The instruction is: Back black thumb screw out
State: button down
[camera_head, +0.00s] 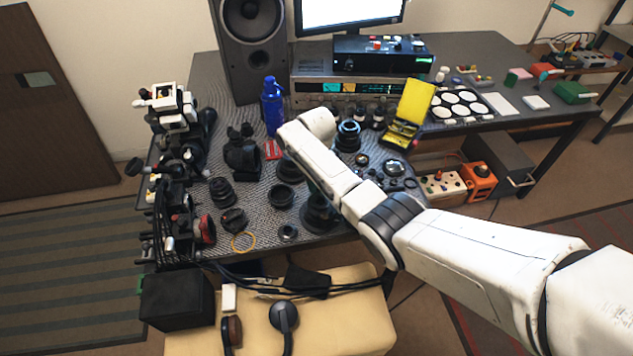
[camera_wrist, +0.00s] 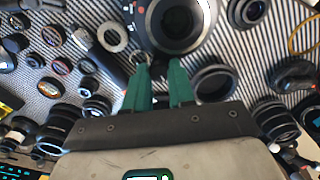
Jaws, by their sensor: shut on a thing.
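My gripper (camera_wrist: 160,68) shows in the wrist view as two green fingers reaching up to the near edge of a large black-and-silver lens (camera_wrist: 178,22). A narrow gap shows between the fingers. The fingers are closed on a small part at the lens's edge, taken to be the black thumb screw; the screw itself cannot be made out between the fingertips. In the head view, my white arm reaches over the table and hides most of the gripper. A dark lens (camera_head: 318,214) stands partly behind the arm near the table's front edge.
Several lens parts and rings lie close around on the patterned table (camera_head: 262,215), including a black lens barrel (camera_head: 222,192) and a yellow ring (camera_head: 243,242). A blue bottle (camera_head: 272,105) and a yellow case (camera_head: 408,112) stand farther back. A cushioned stool (camera_head: 345,325) is in front.

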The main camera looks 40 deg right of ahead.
jog(key=shift+n, duration=0.5)
jog(key=c, duration=0.9)
grip_release()
jog(key=shift+c, duration=0.2)
notch_tip(320, 180, up, 11)
jog(key=shift+f, duration=0.1)
